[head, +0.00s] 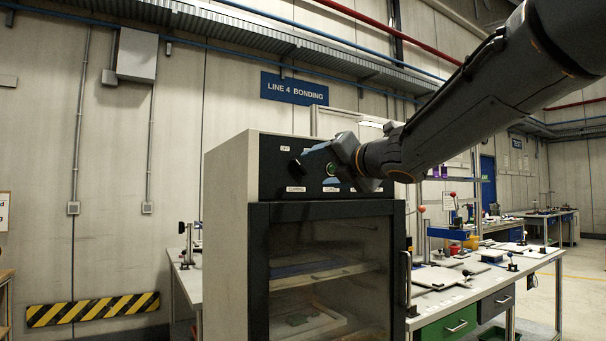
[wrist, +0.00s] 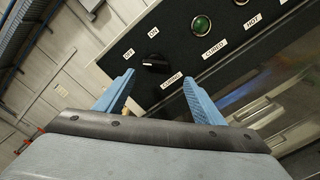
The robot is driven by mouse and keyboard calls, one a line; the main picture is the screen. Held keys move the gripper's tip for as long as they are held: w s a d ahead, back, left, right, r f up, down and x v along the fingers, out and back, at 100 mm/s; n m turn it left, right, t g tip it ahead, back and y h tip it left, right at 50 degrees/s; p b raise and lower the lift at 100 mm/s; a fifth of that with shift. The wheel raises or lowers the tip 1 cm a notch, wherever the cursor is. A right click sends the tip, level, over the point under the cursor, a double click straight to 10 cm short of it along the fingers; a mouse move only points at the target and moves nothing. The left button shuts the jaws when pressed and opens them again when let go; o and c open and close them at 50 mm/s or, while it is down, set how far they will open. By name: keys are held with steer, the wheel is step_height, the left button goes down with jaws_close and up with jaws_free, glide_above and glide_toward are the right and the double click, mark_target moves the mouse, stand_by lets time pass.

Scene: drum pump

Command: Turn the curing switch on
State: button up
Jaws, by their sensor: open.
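The curing switch is a black rotary knob (wrist: 155,64) on the dark panel of a cabinet, above a CURING label (wrist: 171,79). It also shows in the head view (head: 295,168), left of my gripper. An OFF label (wrist: 130,53) and an ON label (wrist: 153,32) sit above it. The knob's bar appears to lie toward OFF, though its pointer is small. My gripper (wrist: 158,75) is open and empty, its blue fingers on either side of the knob in the wrist picture. Contact is not visible. The gripper also shows in front of the panel in the head view (head: 317,164).
Workbenches (head: 480,280) stand to the right.

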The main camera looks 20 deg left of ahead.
mark_target(300, 168)
steer(key=shift+n, duration=0.4)
steer(key=x, duration=0.2)
steer(key=p+x, duration=0.1)
steer(key=x, duration=0.5)
steer(key=shift+s+a+r+p, duration=0.25)
steer(key=shift+s+r+p, duration=0.05)
steer(key=shift+p, duration=0.1)
steer(key=c, duration=1.1)
